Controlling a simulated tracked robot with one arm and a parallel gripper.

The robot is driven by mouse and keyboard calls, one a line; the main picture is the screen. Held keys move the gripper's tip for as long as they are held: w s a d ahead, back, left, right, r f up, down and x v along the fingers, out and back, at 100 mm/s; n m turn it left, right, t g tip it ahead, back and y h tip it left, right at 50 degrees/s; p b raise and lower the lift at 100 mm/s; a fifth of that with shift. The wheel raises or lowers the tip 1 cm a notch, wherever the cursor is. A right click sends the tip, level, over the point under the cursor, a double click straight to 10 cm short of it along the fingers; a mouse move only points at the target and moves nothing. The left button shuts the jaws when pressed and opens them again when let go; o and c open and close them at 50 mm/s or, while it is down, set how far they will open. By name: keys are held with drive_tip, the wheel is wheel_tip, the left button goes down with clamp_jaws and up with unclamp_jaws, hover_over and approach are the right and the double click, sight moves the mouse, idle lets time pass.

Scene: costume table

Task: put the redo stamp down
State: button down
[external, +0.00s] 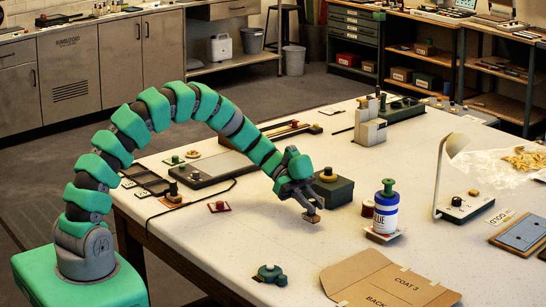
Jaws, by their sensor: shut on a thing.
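My gripper (307,205) points down and to the right over the middle of the white table (270,238). It is shut on a small brown block, the redo stamp (312,217). Its label is too small to read, and the jaws hide its upper part. The stamp appears to be just above the tabletop; I cannot tell whether it touches. A dark green box with a yellow knob (333,188) stands just behind my gripper.
A blue and white glue bottle (386,212) stands to the right of my gripper. A red-based stamp (219,206) sits to the left. A teal piece (271,273) and a brown paper pattern (385,282) lie in front. A lamp (447,175) stands at right. Table between teal piece and gripper is bare.

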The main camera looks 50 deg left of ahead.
drive_tip(key=shift+f, duration=1)
drive_tip(key=c, duration=1.3)
unclamp_jaws()
drive_tip(key=shift+f, duration=0.1)
drive_tip(key=v, duration=1.2)
